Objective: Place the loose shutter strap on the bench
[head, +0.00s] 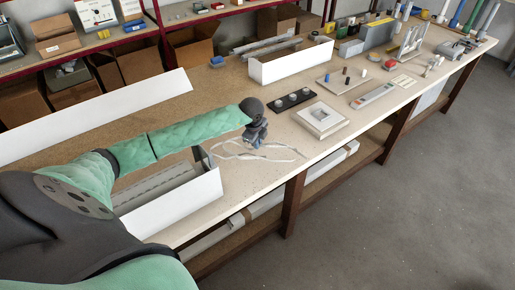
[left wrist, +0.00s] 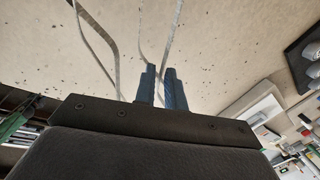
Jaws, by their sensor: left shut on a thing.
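The loose shutter strap (head: 285,153) is a thin pale grey band that lies in loose loops on the bench (head: 245,185). My left gripper (head: 254,143) is low over the bench, at the strap's loops. In the left wrist view, the dark fingers (left wrist: 162,88) are shut on the strap (left wrist: 172,40), with lengths of it running away over the speckled bench top. The exact pinch point is partly hidden by the fingers. My right gripper is not in view.
A long open white shutter box (head: 192,199) stands left of the gripper. A white square block (head: 321,119) and a black tray with round knobs (head: 291,101) lie beyond the strap. Another white box (head: 290,64) stands further back. The bench's front edge is close by.

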